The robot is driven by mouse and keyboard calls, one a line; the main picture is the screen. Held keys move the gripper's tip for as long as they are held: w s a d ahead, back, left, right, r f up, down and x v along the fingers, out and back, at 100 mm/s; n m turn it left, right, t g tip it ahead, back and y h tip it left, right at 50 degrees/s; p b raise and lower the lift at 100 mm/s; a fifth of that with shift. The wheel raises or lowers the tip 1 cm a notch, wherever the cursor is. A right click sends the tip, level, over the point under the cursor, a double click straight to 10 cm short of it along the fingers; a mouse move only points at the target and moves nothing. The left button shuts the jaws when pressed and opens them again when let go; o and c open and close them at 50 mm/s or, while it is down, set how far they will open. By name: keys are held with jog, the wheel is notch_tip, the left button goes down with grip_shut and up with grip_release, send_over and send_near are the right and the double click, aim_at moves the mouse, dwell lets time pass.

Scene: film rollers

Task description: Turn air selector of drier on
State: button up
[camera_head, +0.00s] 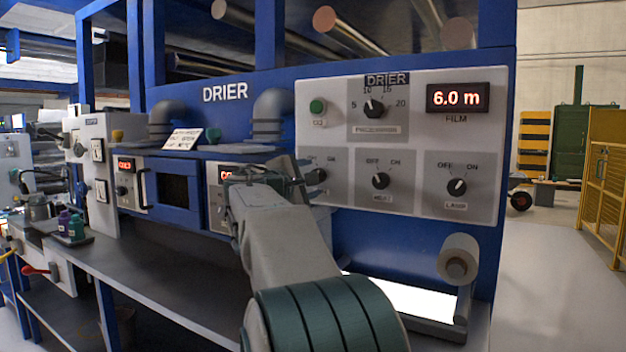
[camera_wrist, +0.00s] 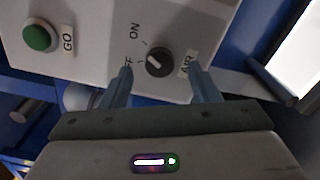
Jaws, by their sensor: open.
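The air selector (camera_wrist: 159,62) is a black round knob on the pale drier panel, between an AIR label and OFF/ON lettering in the wrist view. Its white mark points towards the OFF side. In the head view the air selector (camera_head: 319,176) shows at the panel's left edge, partly behind my gripper. My gripper (camera_wrist: 160,71) is open, with one finger on each side of the knob in the wrist view. I cannot tell whether the fingers touch it. In the head view my gripper (camera_head: 296,178) is at the panel's lower left, its fingertips partly hard to make out.
The heat knob (camera_head: 380,181) and lamp knob (camera_head: 457,187) sit to the right. A larger dial (camera_head: 374,109) and green GO button (camera_head: 317,106) are above. A film display (camera_head: 457,97) reads 6.0 m. A roller (camera_head: 458,262) projects below the panel.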

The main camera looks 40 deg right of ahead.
jog(key=v, duration=1.1)
jog(key=shift+f, duration=0.1)
jog(key=s+a+f+m+g+y+p, duration=0.2)
jog(key=s+a+f+m+y+p, duration=0.2)
jog(key=s+a+f+y+p, duration=0.3)
jog(key=s+a+f+m+g+y+p, duration=0.2)
jog(key=s+a+f+m+y+p, duration=0.2)
jog(key=s+a+f+y+p, duration=0.4)
jog(key=s+a+y+p, duration=0.1)
jog(key=s+a+p, duration=0.5)
jog(key=shift+a+f+m+y+p, duration=0.15)
jog(key=shift+f+m+y+p, duration=0.15)
jog(key=shift+m+p, duration=0.1)
